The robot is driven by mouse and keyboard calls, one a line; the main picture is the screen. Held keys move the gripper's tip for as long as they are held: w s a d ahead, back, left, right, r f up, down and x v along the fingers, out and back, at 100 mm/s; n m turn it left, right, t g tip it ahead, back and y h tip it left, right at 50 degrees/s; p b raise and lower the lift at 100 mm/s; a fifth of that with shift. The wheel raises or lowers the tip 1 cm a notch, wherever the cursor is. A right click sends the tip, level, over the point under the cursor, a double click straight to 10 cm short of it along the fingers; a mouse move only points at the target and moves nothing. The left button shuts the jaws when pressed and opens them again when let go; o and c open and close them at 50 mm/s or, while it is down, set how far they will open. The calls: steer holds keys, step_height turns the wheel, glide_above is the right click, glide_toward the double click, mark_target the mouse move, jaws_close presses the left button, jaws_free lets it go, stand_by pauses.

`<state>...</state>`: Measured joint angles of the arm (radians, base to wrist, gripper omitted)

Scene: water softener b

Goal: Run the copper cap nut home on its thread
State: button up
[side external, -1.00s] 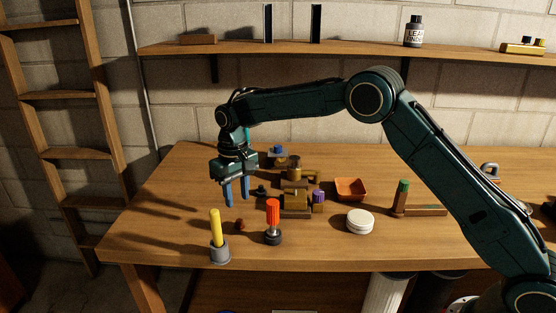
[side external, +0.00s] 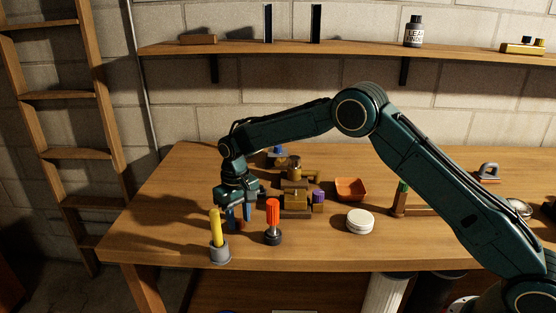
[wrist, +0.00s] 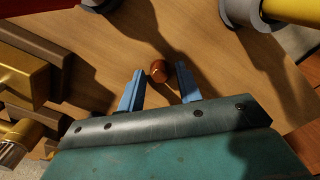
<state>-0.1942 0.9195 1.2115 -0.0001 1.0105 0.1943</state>
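The copper cap nut (wrist: 159,71) lies on the bench top, between and just beyond the tips of my gripper's blue fingers in the wrist view. My gripper (wrist: 160,82) is open, with clear space on both sides of the nut. In the side view my gripper (side external: 239,226) points down at the bench, and its fingers largely hide the nut. The brass valve body (side external: 295,196) stands to the right of my gripper. Part of this brass fitting (wrist: 22,78) shows at the left of the wrist view. I cannot make out which thread the nut fits.
A yellow-handled tool stands in a grey holder (side external: 220,253) close in front of my gripper. A red-handled tool (side external: 273,212) stands to its right. An orange tray (side external: 350,190) and a white round lid (side external: 360,222) lie farther right.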

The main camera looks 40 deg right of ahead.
mark_target(239, 220)
jaws_close()
steer(key=shift+r, duration=0.15)
steer(key=shift+r, duration=2)
